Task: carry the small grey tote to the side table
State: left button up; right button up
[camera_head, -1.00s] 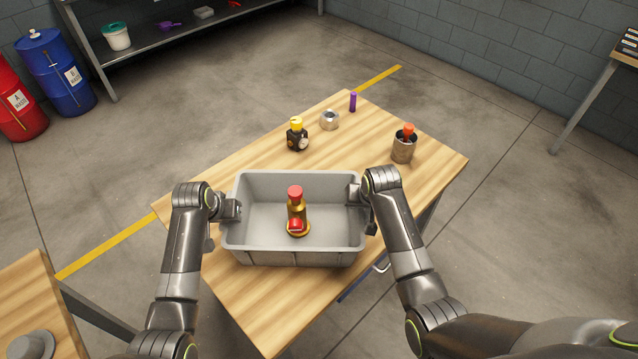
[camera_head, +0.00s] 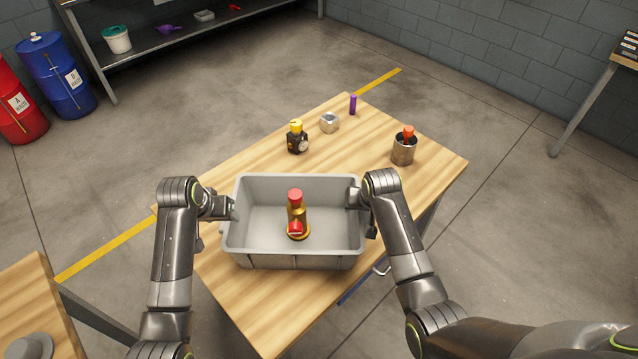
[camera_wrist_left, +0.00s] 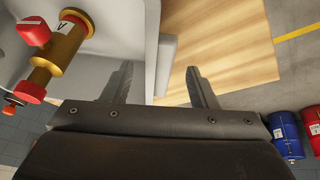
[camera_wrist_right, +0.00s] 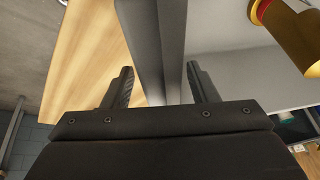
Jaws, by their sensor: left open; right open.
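The small grey tote (camera_head: 290,261) sits on the wooden table in the head view, with a brass bottle-like part with red caps (camera_head: 296,214) standing inside it. My left gripper (camera_head: 230,207) is open at the tote's left end; in the left wrist view its fingers (camera_wrist_left: 160,88) stand on either side of the end wall (camera_wrist_left: 152,45). My right gripper (camera_head: 357,198) is open at the right end; in the right wrist view its fingers (camera_wrist_right: 160,88) straddle that wall (camera_wrist_right: 162,45), not closed on it. Which table is the side table is not marked.
On the wooden table (camera_head: 255,310) stand a black device with a yellow cap (camera_head: 297,138), a silver nut-like part (camera_head: 329,123), a purple cylinder (camera_head: 353,105) and a metal can (camera_head: 403,151). Another wooden table (camera_head: 30,290) is at lower left, with floor between.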

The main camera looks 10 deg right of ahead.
jog(key=shift+r, duration=0.15)
pick_arm(q)
jog(key=v, duration=0.6)
jog(key=shift+s+r, duration=0.2)
jog(key=shift+r, duration=0.15)
pick_arm(e)
jog(key=v, duration=1.1)
jog(key=shift+s+r, duration=0.2)
jog(key=shift+r, duration=0.15)
pick_arm(q)
jog(key=shift+a, duration=0.1)
